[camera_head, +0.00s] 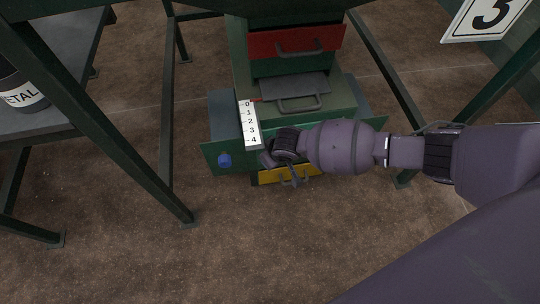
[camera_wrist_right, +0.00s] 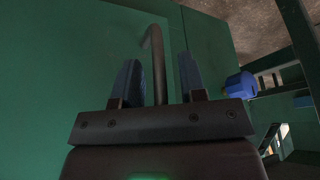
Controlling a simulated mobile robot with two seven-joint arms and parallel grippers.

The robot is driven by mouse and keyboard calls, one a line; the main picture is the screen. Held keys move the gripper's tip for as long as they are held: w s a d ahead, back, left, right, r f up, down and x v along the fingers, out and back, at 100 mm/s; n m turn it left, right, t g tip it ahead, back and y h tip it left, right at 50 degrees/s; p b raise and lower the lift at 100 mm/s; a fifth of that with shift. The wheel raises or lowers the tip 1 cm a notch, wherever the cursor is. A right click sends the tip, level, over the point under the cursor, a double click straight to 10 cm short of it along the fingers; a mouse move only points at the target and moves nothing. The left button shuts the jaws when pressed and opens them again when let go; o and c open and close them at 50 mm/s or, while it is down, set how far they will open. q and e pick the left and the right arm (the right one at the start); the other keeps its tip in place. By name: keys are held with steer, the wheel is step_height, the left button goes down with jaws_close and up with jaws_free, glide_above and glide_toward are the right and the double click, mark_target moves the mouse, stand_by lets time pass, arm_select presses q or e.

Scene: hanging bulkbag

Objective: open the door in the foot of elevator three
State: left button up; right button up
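The green elevator foot (camera_head: 225,128) stands in the middle of the head view. Its green front panel, the door (camera_wrist_right: 60,70), fills much of the right wrist view. A dark bent handle (camera_wrist_right: 154,50) rises between the two fingers of my right gripper (camera_wrist_right: 160,82). The fingers are apart, with a gap visible on both sides of the handle. In the head view my right gripper (camera_head: 272,160) is at the front of the foot, and its wrist hides part of the door. A blue knob (camera_head: 224,160) is on the panel's left; it also shows in the right wrist view (camera_wrist_right: 240,84). My left gripper is not in view.
Above are a red drawer (camera_head: 275,42) and a grey plate with a handle (camera_head: 298,88). A number scale (camera_head: 249,124) and a yellow part (camera_head: 270,177) are near the gripper. Green frame legs (camera_head: 100,120) flank the foot. A sign marked 3 (camera_head: 487,18) is upper right. Floor in front is clear.

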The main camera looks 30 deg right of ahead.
jaws_close()
steer(key=shift+s+a, duration=0.15)
steer(key=shift+s, duration=0.05)
stand_by(0.3)
